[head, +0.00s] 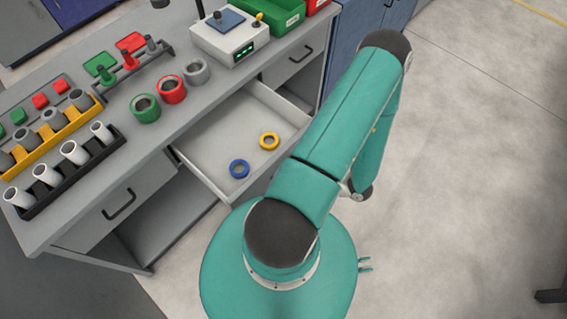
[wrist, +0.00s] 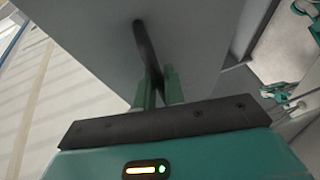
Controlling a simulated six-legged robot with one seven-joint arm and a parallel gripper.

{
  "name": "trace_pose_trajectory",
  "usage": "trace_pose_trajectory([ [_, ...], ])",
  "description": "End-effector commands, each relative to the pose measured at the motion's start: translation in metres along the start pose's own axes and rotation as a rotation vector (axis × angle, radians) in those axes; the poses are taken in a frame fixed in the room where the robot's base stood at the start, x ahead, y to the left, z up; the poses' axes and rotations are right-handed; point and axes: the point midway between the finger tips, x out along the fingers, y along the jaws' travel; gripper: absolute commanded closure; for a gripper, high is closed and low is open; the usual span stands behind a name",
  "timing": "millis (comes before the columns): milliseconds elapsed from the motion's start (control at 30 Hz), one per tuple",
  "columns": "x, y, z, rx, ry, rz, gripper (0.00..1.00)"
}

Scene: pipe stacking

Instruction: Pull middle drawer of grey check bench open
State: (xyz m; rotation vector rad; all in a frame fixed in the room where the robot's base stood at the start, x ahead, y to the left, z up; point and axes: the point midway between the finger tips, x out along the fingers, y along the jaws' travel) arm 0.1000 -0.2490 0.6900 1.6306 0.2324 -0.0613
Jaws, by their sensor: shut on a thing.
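The grey bench (head: 215,86) is at the upper left of the head view. Its middle drawer (head: 212,145) stands out from the bench, showing its pale inside. A blue ring (head: 239,169) and a yellow ring (head: 269,141) lie in it. In the wrist view the grey drawer front (wrist: 95,35) fills the upper middle, with its dark bar handle (wrist: 143,42) running down to my gripper (wrist: 158,84). The green fingers are shut on the handle, one on each side. In the head view my arm hides the gripper and handle.
Left and right drawers (head: 118,205) (head: 295,62) are shut. On the benchtop stand green, red and grey collars (head: 171,89), a yellow rack (head: 50,140), a black rack with white pipes (head: 75,153) and a control box (head: 230,40).

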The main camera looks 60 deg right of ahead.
Motion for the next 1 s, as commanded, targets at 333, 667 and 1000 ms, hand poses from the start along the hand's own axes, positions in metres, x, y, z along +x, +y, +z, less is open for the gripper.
trace_pose_trajectory([
  [333, -0.007, -0.001, -0.003, -0.001, -0.002, 0.003, 1.0],
  [667, -0.007, -0.001, -0.002, -0.001, -0.002, 0.002, 0.68],
  [1000, -0.014, -0.002, -0.002, -0.001, -0.003, 0.0, 0.68],
])
